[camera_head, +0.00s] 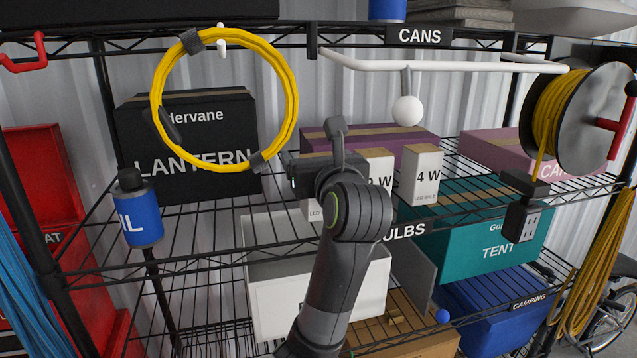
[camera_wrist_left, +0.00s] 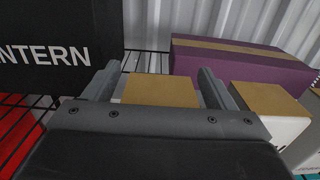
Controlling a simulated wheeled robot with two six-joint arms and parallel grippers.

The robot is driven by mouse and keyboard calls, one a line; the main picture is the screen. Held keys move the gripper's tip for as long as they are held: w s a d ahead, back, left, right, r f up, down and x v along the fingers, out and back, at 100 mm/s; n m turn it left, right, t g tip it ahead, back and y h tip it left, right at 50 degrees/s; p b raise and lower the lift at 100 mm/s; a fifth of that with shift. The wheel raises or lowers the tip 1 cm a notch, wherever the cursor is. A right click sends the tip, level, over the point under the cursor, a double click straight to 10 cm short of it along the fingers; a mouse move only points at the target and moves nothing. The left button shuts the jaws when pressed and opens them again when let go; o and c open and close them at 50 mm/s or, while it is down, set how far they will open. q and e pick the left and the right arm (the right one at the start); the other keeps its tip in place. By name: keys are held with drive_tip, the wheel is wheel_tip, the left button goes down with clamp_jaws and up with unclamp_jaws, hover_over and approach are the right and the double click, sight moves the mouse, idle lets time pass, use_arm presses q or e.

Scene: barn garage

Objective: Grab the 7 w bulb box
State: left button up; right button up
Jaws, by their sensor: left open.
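My left gripper (camera_head: 318,168) reaches over the middle shelf; in the left wrist view its two fingers (camera_wrist_left: 160,74) are apart. A small bulb box (camera_wrist_left: 160,92) with a brown top shows between the fingers; I cannot tell whether they touch it. In the head view, the lower front of this white box (camera_head: 311,210) shows below the gripper; its wattage is hidden. To its right stand a bulb box with a partly hidden "W" label (camera_head: 381,165) and a box marked 4 W (camera_head: 422,176). My right gripper is not in view.
A black lantern box (camera_head: 190,130) stands left and a long purple box (camera_head: 395,140) behind. A blue oil container (camera_head: 138,215) is at the left. A yellow hose coil (camera_head: 290,95) and a white rail (camera_head: 450,66) with a ball hang above. Wire shelf is bare between oil and bulb boxes.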

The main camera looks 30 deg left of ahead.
use_arm(q)
drive_tip(key=c, duration=1.1)
drive_tip(key=shift+o, duration=0.2)
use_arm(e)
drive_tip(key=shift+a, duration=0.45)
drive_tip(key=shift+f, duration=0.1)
